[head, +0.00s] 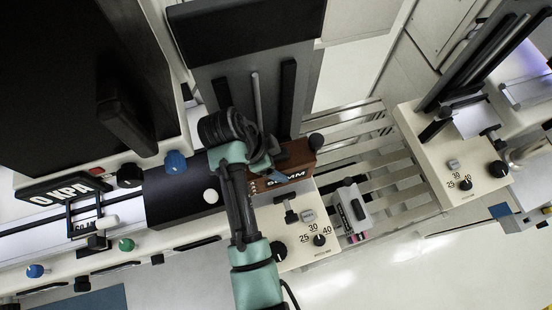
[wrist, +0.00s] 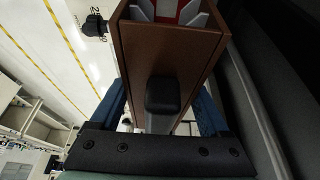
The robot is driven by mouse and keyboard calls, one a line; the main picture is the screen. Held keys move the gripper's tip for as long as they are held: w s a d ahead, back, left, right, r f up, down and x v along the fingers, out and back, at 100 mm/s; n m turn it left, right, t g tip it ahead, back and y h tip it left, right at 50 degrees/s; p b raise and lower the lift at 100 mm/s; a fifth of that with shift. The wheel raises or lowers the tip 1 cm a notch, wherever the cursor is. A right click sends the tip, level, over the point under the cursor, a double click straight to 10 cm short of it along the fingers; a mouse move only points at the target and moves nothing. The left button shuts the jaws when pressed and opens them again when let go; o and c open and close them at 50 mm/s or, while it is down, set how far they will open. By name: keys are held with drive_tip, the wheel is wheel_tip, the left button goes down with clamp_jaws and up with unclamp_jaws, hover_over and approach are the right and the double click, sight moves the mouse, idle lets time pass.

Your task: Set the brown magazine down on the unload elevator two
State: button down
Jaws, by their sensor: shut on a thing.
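The brown magazine (head: 292,168) is a box with white lettering on its side, partly hidden by my arm in the head view. In the wrist view the brown magazine (wrist: 172,50) fills the middle, with white and red parts in its open end. My gripper (wrist: 168,118) is shut on it, with a blue finger on each side. In the head view my gripper (head: 262,160) is at the magazine's left part. The magazine is at the foot of a grey upright plate (head: 232,75) with dark rails, likely an elevator. I cannot tell whether it touches the surface below.
A cream panel with knobs and a 25-30-40 scale (head: 312,248) lies just in front. A similar station (head: 455,165) with its own upright stands at the right. Metal rails (head: 375,150) and a small grey device (head: 352,208) lie between. A dark block (head: 178,195) is at left.

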drive_tip(key=shift+f, duration=0.1)
drive_tip(key=shift+f+b, duration=0.95)
drive_tip(key=shift+f, duration=0.25)
drive_tip(key=shift+f, duration=0.2)
drive_tip(key=shift+f+b, duration=0.6)
drive_tip(key=shift+c, duration=0.9)
unclamp_jaws()
drive_tip(key=shift+o, duration=0.9)
